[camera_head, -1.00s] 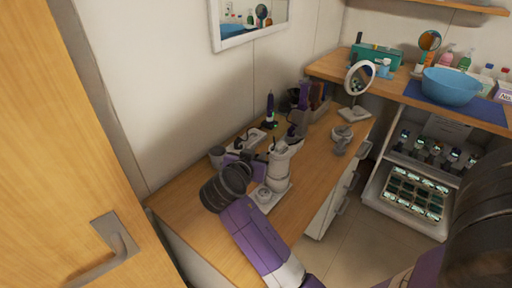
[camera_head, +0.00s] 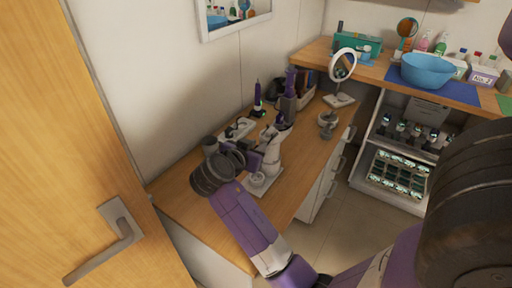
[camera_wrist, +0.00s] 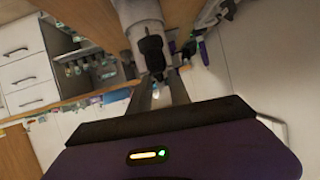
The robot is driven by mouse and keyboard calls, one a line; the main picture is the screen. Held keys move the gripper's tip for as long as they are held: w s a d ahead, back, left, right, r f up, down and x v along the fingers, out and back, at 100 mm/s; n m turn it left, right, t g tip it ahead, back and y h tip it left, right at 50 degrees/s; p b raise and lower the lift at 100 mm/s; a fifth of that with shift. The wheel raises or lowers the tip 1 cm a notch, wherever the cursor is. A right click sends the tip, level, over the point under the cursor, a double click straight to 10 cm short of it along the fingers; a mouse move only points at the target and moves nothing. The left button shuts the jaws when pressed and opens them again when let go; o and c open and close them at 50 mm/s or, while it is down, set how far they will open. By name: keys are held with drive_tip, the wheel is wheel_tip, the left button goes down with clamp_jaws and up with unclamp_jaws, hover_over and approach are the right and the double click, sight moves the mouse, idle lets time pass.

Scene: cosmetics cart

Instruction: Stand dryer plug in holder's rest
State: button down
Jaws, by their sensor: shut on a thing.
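The white dryer holder (camera_head: 268,152) stands upright on a white base (camera_head: 270,184) on the wooden counter. It shows as a pale column (camera_wrist: 136,10) at the top of the wrist view. My gripper (camera_head: 250,158) is close beside the holder on its left. In the wrist view my gripper (camera_wrist: 160,88) is shut on the black dryer plug (camera_wrist: 152,50), which sticks out beyond the fingertips toward the pale column. I cannot tell whether plug and holder touch. The plug is too small to make out in the head view, and the holder's rest is not clear.
A white power strip (camera_head: 238,128) and a purple-black bottle (camera_head: 257,102) stand toward the wall. A round mirror (camera_head: 342,68) stands farther back on the right. The counter (camera_head: 304,165) right of the holder is clear. A door handle (camera_head: 122,235) is at left.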

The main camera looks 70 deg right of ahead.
drive_tip(key=shift+f+b, duration=2.4)
drive_tip(key=shift+f, duration=0.5)
drive_tip(key=shift+m+g+b, duration=0.3)
drive_tip(key=shift+m+b, duration=0.05)
drive_tip(key=shift+m, duration=0.05)
drive_tip(key=shift+f+b, duration=1.55)
drive_tip(key=shift+f, duration=0.25)
drive_tip(key=c, duration=1.1)
unclamp_jaws()
drive_tip(key=shift+c, duration=0.2)
drive_tip(key=shift+w+a+r, duration=0.1)
drive_tip(key=s+v, duration=0.1)
drive_tip(key=v, duration=0.6)
drive_tip(key=shift+w+a+r, duration=0.15)
drive_tip(key=shift+w+a, duration=0.1)
drive_tip(key=shift+w, duration=0.25)
